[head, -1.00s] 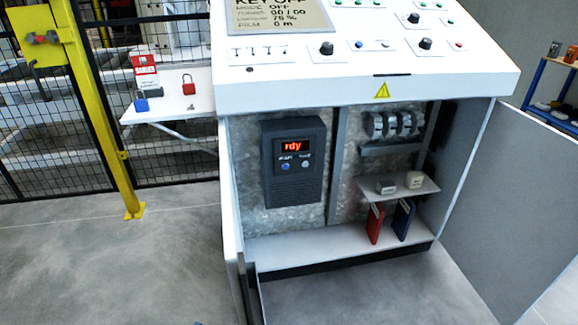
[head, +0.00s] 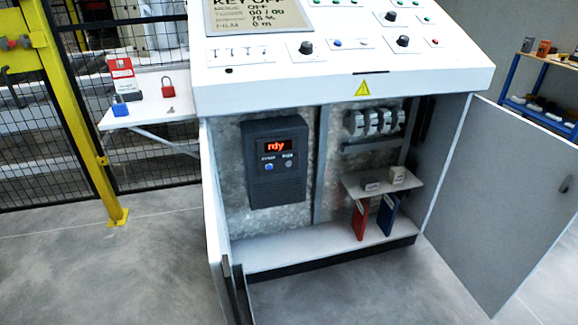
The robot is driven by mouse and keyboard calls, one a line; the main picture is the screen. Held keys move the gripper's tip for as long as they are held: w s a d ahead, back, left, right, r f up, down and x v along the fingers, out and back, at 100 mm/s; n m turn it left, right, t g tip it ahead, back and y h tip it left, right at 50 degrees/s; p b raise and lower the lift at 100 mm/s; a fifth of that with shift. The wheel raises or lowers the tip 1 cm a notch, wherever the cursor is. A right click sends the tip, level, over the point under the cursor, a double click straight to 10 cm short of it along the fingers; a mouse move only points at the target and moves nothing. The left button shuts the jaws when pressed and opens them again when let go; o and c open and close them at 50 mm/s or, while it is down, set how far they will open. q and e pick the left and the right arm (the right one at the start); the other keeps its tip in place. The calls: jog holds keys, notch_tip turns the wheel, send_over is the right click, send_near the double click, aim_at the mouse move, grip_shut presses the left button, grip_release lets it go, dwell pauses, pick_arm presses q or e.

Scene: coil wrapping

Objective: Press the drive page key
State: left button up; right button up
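A dark grey drive unit (head: 277,190) is mounted on the metal back panel inside the open cabinet, left of centre. Its display (head: 276,146) glows red and reads "rdy". Below the display are two small round keys with tiny labels above them: a blue key (head: 268,168) on the left and a grey key (head: 289,164) on the right. The labels are too small to read surely. Neither of my grippers shows in the head view.
The cabinet's right door (head: 510,195) stands wide open. Above is a sloped control panel (head: 350,72) with knobs and a screen. A small shelf (head: 350,187) sits inside at right, with red and blue binders (head: 388,212) below. A side shelf (head: 145,112) holds padlocks.

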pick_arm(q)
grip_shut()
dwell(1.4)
